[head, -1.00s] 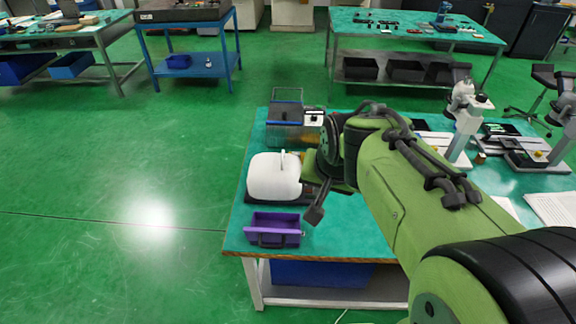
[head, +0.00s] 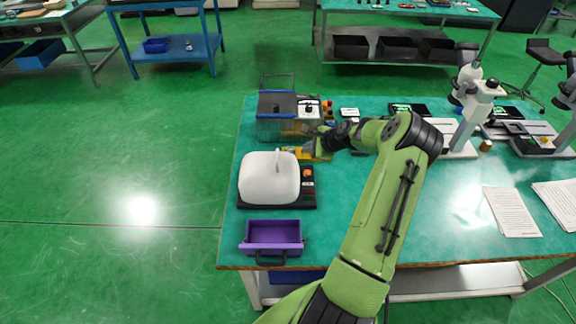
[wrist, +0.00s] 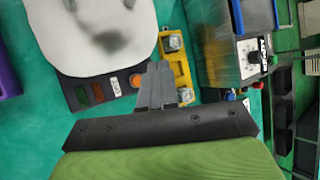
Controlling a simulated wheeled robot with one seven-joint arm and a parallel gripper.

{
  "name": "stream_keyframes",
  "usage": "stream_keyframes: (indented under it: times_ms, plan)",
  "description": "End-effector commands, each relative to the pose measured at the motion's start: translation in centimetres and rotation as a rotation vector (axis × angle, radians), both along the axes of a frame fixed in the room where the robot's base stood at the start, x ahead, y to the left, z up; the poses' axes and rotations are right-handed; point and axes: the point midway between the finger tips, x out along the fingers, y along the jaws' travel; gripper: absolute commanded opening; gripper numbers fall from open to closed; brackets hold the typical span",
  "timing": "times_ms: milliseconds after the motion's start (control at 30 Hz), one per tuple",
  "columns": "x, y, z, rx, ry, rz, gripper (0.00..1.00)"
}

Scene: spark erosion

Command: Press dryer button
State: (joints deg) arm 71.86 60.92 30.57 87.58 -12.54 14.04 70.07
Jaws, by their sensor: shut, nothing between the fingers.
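The white domed unit (head: 268,178), which looks like the dryer, sits on a black base (head: 309,198) at the left of the teal bench. Its round orange button (head: 307,173) is on the base's right side. In the wrist view the orange button (wrist: 135,80) sits beside green and red indicators. My gripper (wrist: 159,70) is shut and empty, its fingertips just right of the button in that view. In the head view my gripper (head: 308,147) is behind the button, over a yellow fixture (head: 323,155). Contact with anything cannot be told.
A grey tank unit (head: 284,128) with a dial stands behind the dome. The yellow fixture (wrist: 178,60) lies between them, close to my fingers. A purple tray (head: 273,234) is at the front left. Microscopes (head: 474,112) stand at the right.

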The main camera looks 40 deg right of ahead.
Motion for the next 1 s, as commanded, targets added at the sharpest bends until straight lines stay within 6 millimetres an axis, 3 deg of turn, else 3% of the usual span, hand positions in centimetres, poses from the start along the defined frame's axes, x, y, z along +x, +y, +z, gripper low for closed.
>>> stream_keyframes:
  times_ms: [167,633,1000]
  plan:
    - [-0.8,-2.2,-1.8,0.069,-0.036,-0.108,0.00]
    - [-0.8,-2.2,-2.6,0.071,-0.037,-0.111,0.00]
    - [-0.8,-2.1,-7.9,0.073,-0.036,-0.110,0.00]
